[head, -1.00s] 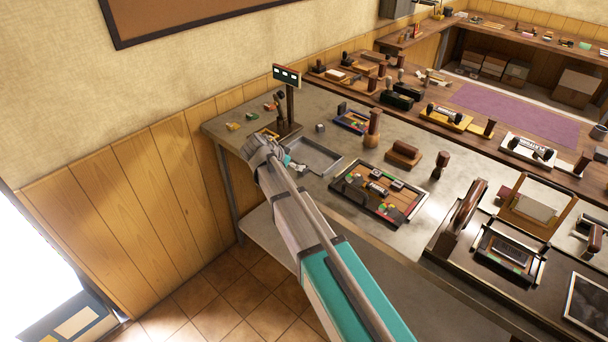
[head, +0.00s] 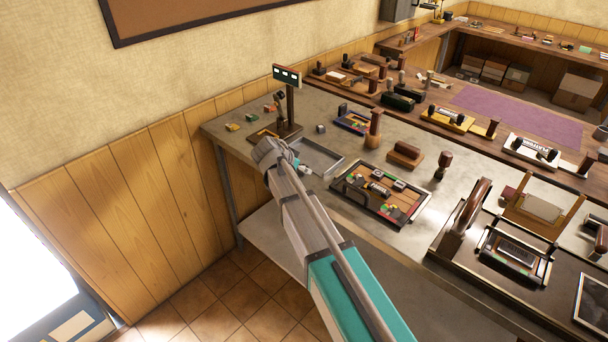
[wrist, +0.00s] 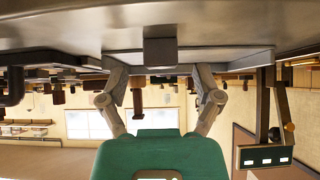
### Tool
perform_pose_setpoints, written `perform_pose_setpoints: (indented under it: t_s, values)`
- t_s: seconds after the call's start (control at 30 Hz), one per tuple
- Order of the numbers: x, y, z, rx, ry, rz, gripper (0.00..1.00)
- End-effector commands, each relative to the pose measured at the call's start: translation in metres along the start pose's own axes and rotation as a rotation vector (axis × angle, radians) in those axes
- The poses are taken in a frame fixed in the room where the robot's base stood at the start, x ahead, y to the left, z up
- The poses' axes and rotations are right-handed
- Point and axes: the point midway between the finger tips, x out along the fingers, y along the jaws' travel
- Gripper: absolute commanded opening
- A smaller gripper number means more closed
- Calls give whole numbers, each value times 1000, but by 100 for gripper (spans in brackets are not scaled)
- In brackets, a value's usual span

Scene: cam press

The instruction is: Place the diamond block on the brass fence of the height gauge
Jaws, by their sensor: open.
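The height gauge is a dark post with a lit display (head: 287,76) at the back left of the bench; in the wrist view its display (wrist: 265,156) is at lower right. A yellowish edging, perhaps the brass fence (head: 262,134), shows at its base. My gripper (head: 300,168) is open at the near left of a shallow grey tray (head: 333,164). In the wrist view, which is upside down, its fingers (wrist: 158,98) are spread with nothing between them. A small plain grey block (wrist: 160,52), possibly the diamond block, is ahead, centred between the fingers. The head view does not clearly show this block.
A small grey cube (head: 320,129) stands behind the tray. Small coloured pieces (head: 250,116) lie left of the gauge. A wooden tray of parts (head: 380,190) and a brown handled tool (head: 374,128) stand to the right. Bare bench lies between them.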

Motion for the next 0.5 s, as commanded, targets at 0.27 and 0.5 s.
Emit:
perform_pose_setpoints:
  t_s: [0.27,0.5]
  values:
    - [16,-1,0,0,0,-1,83]
    - [16,0,0,0,0,-1,83]
